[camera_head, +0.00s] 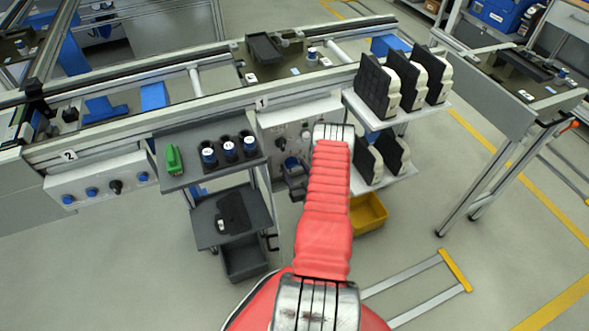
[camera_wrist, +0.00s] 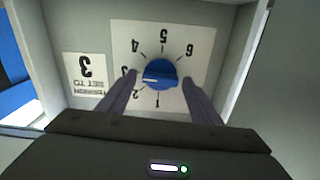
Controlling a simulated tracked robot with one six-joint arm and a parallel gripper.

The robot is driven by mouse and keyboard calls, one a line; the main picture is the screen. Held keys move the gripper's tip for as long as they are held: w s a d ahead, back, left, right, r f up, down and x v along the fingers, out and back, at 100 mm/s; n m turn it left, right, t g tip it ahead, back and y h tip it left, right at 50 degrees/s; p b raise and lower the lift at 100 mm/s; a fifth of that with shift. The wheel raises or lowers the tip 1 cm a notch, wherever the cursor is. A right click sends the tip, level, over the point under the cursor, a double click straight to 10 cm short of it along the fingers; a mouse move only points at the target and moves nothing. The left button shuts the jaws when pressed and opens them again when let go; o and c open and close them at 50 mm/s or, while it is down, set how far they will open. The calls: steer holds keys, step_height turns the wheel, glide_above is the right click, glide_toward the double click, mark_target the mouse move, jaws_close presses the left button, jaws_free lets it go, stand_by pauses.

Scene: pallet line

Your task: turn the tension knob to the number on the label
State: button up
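The blue tension knob (camera_wrist: 160,73) sits on a white dial plate (camera_wrist: 190,35) numbered 1 to 6, upside down in the wrist view. Its white pointer mark points left, close to the 3, which is partly covered by a finger. My gripper (camera_wrist: 160,79) is open, one finger on each side of the knob, with gaps visible between fingertips and knob. In the head view my arm hides much of the panel (camera_head: 285,118) at station 1.
A grey trolley (camera_head: 200,143) with a green part and several dark cylinders stands left of my arm. Another panel (camera_head: 98,187) with knobs is at station 2.

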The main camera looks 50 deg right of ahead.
steer(key=c, duration=0.9)
steer(key=shift+n, duration=0.4)
steer(key=o, duration=1)
steer(key=shift+s, duration=0.1)
steer(key=v, duration=1.3)
steer(key=shift+s+a+f, duration=0.1)
steer(key=shift+s+a, duration=0.05)
steer(key=shift+s, duration=0.1)
